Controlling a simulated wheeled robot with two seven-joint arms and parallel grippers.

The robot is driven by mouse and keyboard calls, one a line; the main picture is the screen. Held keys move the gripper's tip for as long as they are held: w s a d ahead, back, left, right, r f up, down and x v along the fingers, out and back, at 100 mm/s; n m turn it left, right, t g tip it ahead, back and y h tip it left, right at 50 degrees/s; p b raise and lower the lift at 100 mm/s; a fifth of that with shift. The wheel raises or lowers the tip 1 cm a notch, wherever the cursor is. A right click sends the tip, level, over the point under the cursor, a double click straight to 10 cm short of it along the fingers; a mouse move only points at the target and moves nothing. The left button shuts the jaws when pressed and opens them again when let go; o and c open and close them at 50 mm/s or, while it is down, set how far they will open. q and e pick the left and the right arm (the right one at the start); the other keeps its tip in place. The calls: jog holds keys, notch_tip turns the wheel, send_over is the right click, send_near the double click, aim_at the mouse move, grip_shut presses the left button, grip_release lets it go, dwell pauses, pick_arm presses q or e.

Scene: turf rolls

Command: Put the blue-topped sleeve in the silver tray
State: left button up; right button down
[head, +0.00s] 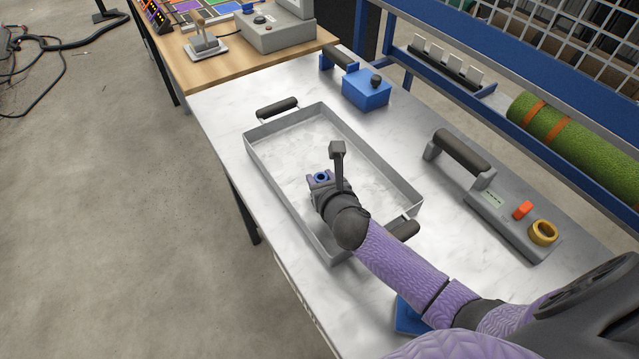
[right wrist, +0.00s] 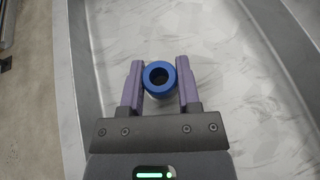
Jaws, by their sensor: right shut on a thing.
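The silver tray (head: 275,180) lies on the white marbled table, with a dark handle at each end. My right gripper (head: 321,177) is over the inside of the tray. It is shut on the blue-topped sleeve (head: 320,178), a short tube with a blue ring top and a dark hole. In the right wrist view the sleeve (right wrist: 159,79) sits between the two purple fingers (right wrist: 159,85), above the tray floor (right wrist: 215,60). I cannot tell whether the sleeve touches the floor. Its lower part is hidden. My left gripper is not in view.
A blue box (head: 366,91) with a black knob stands behind the tray. A blue object (head: 408,316) is partly hidden under my right arm. A green turf roll (head: 575,140) lies on the rack.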

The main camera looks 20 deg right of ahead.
jog(key=shift+r, duration=0.1)
jog(key=shift+c, duration=1.6)
grip_release()
jog(key=p+v, duration=0.4)
jog(key=v, duration=0.8)
